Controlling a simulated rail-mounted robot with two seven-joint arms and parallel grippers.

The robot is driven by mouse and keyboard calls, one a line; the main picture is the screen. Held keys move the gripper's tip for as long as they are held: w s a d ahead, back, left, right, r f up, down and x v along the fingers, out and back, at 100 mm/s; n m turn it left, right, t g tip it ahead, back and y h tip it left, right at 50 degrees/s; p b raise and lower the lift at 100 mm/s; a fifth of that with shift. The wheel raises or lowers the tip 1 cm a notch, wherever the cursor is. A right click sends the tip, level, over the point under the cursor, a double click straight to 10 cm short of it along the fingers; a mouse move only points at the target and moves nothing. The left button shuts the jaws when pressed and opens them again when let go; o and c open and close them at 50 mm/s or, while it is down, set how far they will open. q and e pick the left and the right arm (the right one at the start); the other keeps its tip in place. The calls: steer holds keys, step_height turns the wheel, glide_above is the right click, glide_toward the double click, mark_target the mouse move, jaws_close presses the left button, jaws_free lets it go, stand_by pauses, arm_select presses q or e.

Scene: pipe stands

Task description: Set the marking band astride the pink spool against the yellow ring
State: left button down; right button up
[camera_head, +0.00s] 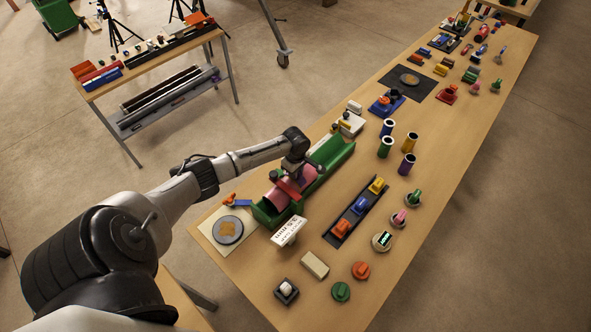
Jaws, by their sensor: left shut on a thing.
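The pink spool (277,194) lies lengthwise in a long green cradle (335,150). My left gripper (291,178) points down over the spool and is shut on a small red piece (288,189), which looks like the marking band. The red piece is over the spool's upper side; I cannot tell whether it touches or straddles it. The gripper and wrist hide part of the spool. I cannot make out the yellow ring on the spool. My right gripper is not in view.
A white label sign (288,231) stands at the cradle's near end. A dark rack (357,212) with orange, blue and yellow pieces lies to the right. Upright cylinders (386,147) stand beyond it. A grey disc (228,229) lies left of the cradle.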

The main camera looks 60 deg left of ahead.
arm_select(q)
steer(key=c, duration=0.9)
jaws_free()
steer(key=shift+o, duration=0.3)
steer(key=o, duration=0.3)
